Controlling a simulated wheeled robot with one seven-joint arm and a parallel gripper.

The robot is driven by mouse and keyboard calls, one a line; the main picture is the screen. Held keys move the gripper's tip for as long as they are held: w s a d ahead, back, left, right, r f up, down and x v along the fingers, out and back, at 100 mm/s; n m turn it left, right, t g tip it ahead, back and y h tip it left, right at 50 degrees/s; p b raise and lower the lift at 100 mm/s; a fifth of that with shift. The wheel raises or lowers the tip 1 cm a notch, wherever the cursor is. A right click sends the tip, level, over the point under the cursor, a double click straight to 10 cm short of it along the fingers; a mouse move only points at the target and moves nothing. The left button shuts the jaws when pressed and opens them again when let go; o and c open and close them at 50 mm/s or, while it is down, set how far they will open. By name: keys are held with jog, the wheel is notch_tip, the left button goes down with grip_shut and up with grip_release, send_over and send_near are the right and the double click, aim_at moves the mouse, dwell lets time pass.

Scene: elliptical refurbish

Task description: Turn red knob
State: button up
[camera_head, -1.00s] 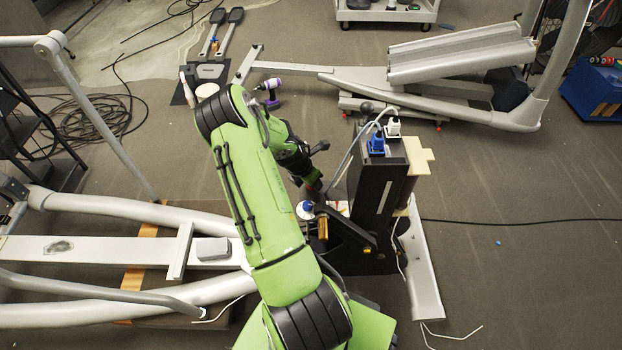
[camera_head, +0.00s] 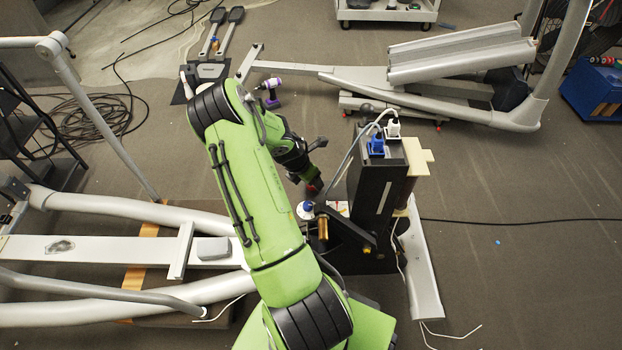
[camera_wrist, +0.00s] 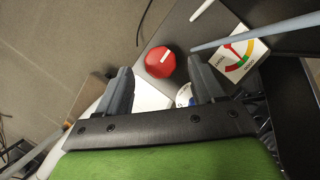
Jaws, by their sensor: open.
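The red knob (camera_wrist: 160,62) shows in the wrist view, with a white line on its top. It sits on a dark grey panel (camera_wrist: 178,28). My gripper (camera_wrist: 160,76) is open, with one finger to the left of the knob and one to the right, a little short of it. No finger visibly touches the knob. In the head view a bit of red that looks like the knob (camera_head: 315,186) shows at my gripper's end, beside the black upright box (camera_head: 378,205). The fingers are mostly hidden there.
A white and blue round item (camera_wrist: 184,94) shows near the right finger. Blue and white plugs (camera_head: 376,146) top the black box.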

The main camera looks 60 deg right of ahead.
jog(key=p+v, duration=0.3)
jog(key=v, duration=1)
jog(key=shift+w, duration=0.1)
jog(key=w+a+r+m+t+y+p, duration=0.1)
jog(key=w+a+r+m+t, duration=0.15)
jog(key=a+r, duration=0.6)
jog(key=w+a+r+m+t+y+p, duration=0.15)
jog(key=w+a+r+m, duration=0.25)
jog(key=a+r, duration=0.45)
jog(key=s+a+r+m+t+y+p, duration=0.1)
jog(key=s+a+r+m, duration=0.3)
jog(key=a, duration=0.5)
jog(key=s+a+r+m+t+p, duration=0.1)
jog(key=s+a+r+m, duration=0.3)
jog(key=a, duration=0.5)
jog(key=s+r, duration=0.2)
jog(key=s, duration=0.1)
jog(key=shift+s+r+t+y, duration=0.2)
jog(key=shift+t+y, duration=0.15)
jog(key=shift+t, duration=0.05)
